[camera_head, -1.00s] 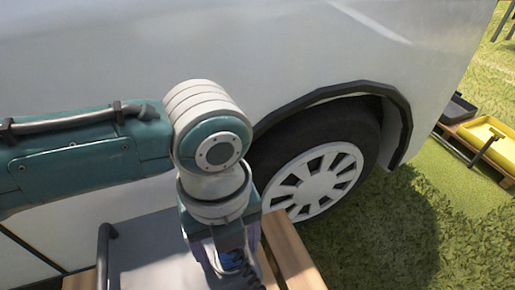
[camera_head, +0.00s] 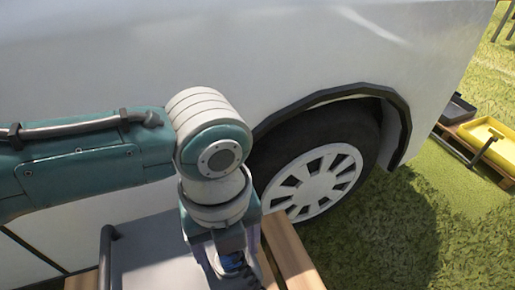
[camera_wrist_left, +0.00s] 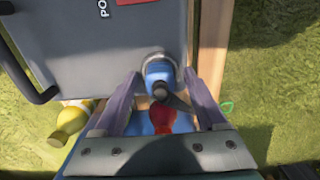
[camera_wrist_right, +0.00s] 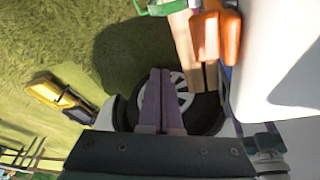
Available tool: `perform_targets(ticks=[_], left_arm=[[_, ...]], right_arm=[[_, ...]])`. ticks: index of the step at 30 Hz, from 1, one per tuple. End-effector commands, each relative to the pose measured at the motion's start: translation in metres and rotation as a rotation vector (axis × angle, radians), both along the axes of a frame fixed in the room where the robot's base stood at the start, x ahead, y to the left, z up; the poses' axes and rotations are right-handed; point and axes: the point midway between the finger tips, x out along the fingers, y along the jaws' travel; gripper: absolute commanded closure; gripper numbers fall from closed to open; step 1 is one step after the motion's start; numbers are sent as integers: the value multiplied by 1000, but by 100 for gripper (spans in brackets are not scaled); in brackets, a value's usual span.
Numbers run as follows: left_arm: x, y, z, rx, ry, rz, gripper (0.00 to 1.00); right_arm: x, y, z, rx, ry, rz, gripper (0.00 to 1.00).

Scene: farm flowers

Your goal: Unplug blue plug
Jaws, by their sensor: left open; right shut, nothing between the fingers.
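The blue plug (camera_wrist_left: 160,72) sits in a round grey socket on the edge of the grey box (camera_wrist_left: 90,55) in the left wrist view. My left gripper (camera_wrist_left: 161,80) is open, with one purple finger on each side of the plug. I cannot tell whether the fingers touch it. A red part (camera_wrist_left: 163,117) shows below the plug between the fingers. In the head view my left gripper (camera_head: 230,265) is at the right edge of the grey box (camera_head: 150,262), partly cut off by the frame. My right gripper (camera_wrist_right: 157,72) is shut and empty in front of the wheel.
A white van (camera_head: 280,45) with a wheel (camera_head: 320,180) stands behind the box. Wooden slats (camera_head: 290,250) lie under the box. A yellow tray (camera_head: 490,135) is at the far right. An orange object (camera_wrist_right: 218,38) shows in the right wrist view. Grass is open at right.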

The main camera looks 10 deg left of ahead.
Motion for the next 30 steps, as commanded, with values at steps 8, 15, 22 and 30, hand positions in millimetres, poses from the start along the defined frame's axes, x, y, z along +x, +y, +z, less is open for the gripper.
perform_targets(ticks=[8,15,22,30], left_arm=[[0,0,0,0,0,0,33],[0,0,0,-1,-1,0,60],[0,0,0,-1,-1,0,86],[0,0,0,0,0,0,100]], right_arm=[[0,0,0,0,0,0,100],[0,0,0,0,0,0,100],[0,0,0,0,-1,0,100],[0,0,0,0,-1,0,100]])
